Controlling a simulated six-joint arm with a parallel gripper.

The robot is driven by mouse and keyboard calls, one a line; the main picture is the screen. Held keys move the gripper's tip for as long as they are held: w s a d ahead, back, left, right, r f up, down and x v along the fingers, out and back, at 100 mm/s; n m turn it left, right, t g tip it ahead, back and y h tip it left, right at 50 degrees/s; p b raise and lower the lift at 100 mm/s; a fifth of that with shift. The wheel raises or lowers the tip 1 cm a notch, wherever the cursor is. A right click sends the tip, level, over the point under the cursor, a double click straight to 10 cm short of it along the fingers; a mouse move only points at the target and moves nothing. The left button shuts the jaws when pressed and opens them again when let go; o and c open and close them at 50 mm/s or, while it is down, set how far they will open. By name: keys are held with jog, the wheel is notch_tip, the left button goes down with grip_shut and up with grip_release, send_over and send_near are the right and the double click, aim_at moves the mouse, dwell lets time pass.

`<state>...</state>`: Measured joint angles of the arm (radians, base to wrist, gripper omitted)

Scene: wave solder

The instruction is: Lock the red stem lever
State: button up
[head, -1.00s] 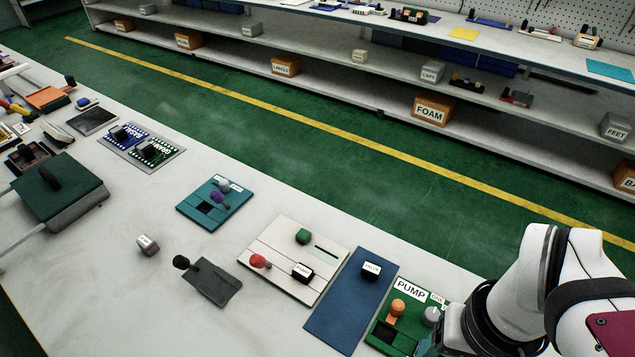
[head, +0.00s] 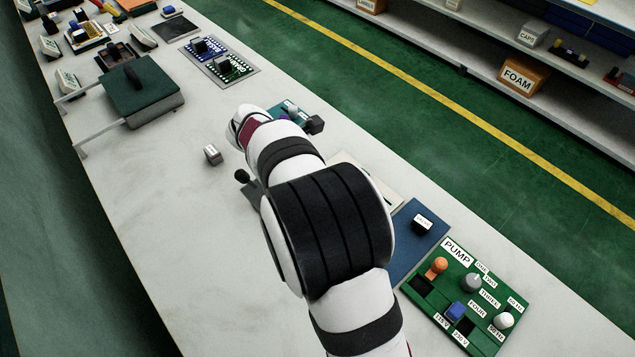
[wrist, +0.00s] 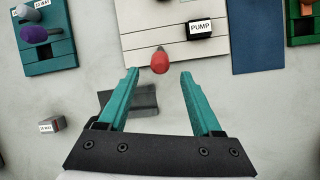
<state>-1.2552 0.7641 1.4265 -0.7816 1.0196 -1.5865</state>
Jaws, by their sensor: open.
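The red stem lever (wrist: 159,62) shows in the wrist view as a red knob at the near edge of the cream panel (wrist: 150,38). My gripper (wrist: 158,72) is open, its two teal fingers spread with the red knob between and just beyond their tips. I see no contact, and the height gap cannot be told. A black block labelled PUMP (wrist: 201,30) sits on the panel to the right of the knob. In the head view my arm hides the lever and most of the panel.
A dark grey plate (wrist: 140,101) lies partly behind the left finger. A small white-labelled block (wrist: 51,125) stands to the left. A teal panel with a purple knob (wrist: 34,35) is at upper left. A blue mat (wrist: 257,38) and green PUMP board (head: 468,295) lie to the right.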

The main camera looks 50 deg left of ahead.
jog(key=x, duration=0.7)
jog(key=shift+r, duration=0.1)
grip_shut()
dwell(1.1)
